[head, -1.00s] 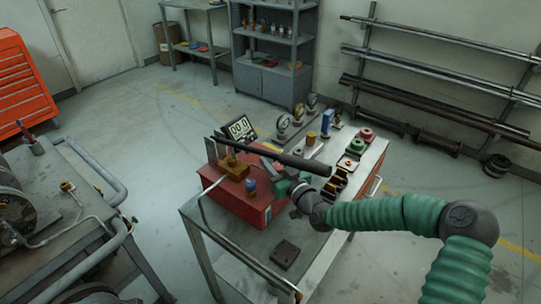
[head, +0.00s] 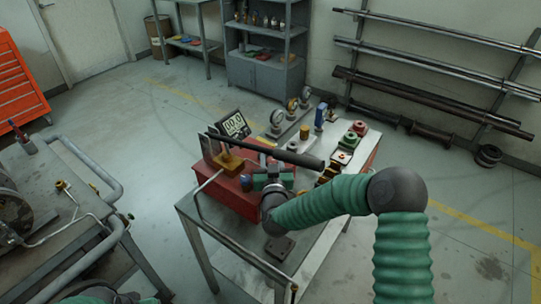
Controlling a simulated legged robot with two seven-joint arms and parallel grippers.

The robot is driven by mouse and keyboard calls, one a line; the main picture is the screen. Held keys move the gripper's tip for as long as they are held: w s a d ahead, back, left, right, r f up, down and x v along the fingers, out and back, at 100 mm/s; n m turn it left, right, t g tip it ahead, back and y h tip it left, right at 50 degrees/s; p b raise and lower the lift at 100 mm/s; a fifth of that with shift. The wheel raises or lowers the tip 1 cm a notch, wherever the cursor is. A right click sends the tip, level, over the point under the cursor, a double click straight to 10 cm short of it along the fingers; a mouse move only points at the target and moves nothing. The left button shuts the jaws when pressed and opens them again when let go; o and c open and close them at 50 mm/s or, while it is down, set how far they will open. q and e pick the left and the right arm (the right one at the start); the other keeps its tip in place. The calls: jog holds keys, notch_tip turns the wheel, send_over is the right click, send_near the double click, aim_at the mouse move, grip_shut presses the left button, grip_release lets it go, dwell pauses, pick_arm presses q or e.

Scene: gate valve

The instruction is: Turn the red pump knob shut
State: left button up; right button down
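The red pump (head: 228,194) is a red box on the metal cart, with a brass block (head: 228,162) and a long black lever (head: 270,150) across its top. A small knob (head: 246,183), which looked blue a second ago, shows in part on the pump's top. My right gripper (head: 262,180) is right beside this knob, over the pump's right end and below the lever. Its fingers are small and partly hidden, so I cannot tell whether they are open or touch the knob. Part of my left arm shows at the bottom left edge; its gripper is not visible.
Gauges, fittings and red and green valve parts (head: 359,128) fill the cart's far right side. A dark square plate (head: 279,247) lies near the front. A pipe-railed bench (head: 75,235) stands at left.

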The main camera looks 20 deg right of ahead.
jog(key=shift+r, duration=0.15)
jog(key=c, duration=1)
grip_release()
jog(key=shift+w, duration=0.1)
jog(key=v, duration=1.7)
jog(key=shift+f, duration=0.25)
jog(key=shift+d, duration=0.15)
